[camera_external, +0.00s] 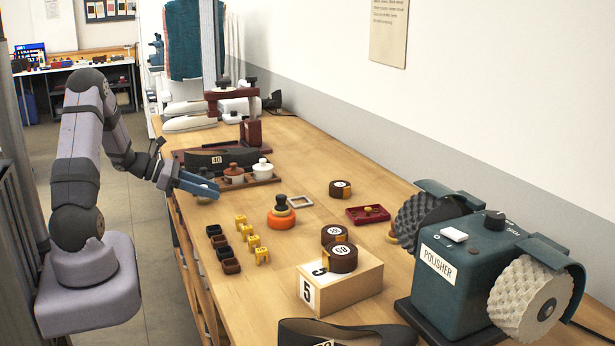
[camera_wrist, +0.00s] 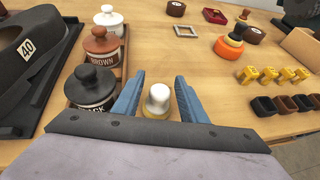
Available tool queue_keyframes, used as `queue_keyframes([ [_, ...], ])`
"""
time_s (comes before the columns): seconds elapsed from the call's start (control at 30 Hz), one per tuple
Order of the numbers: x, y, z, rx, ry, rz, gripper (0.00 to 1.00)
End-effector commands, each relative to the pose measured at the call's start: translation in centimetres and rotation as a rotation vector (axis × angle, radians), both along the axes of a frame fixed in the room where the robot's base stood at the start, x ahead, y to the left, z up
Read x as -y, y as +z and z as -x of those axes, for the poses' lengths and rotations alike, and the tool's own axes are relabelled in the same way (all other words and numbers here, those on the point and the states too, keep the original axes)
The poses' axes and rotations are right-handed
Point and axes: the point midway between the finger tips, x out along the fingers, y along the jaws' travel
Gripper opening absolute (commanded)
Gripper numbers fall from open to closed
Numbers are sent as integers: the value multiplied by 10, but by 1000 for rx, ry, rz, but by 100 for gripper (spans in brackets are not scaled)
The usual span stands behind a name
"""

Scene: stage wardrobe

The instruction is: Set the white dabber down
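The white dabber (camera_wrist: 158,98) has a rounded white top and a yellowish lower part. In the wrist view it is upright between the two blue fingers of my gripper (camera_wrist: 161,84). The fingers are apart, with a narrow gap beside the dabber, so the gripper looks open around it. In the external view my gripper (camera_external: 203,187) is low over the table's left edge, beside the jar tray. The dabber is mostly hidden by the fingers there, and its contact with the table is not clear.
Black (camera_wrist: 92,85), brown (camera_wrist: 102,45) and white (camera_wrist: 109,20) jars stand on a wooden tray close left of my fingers in the wrist view. Yellow pieces (camera_wrist: 270,74) and dark small cups (camera_wrist: 282,104) lie to the right. An orange-based stamp (camera_external: 282,216) stands beyond a clear patch of table.

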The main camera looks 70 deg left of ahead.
Motion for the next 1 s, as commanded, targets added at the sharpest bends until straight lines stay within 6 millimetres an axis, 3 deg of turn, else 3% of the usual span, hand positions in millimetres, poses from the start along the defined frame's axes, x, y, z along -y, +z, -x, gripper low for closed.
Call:
queue_keyframes([
  [0.3, -12, 25, 52, 1, 4, -3, 39],
  [0.5, -16, 36, 75, 0, 2, -2, 39],
  [1.0, -17, 42, 86, 0, -1, 0, 39],
])
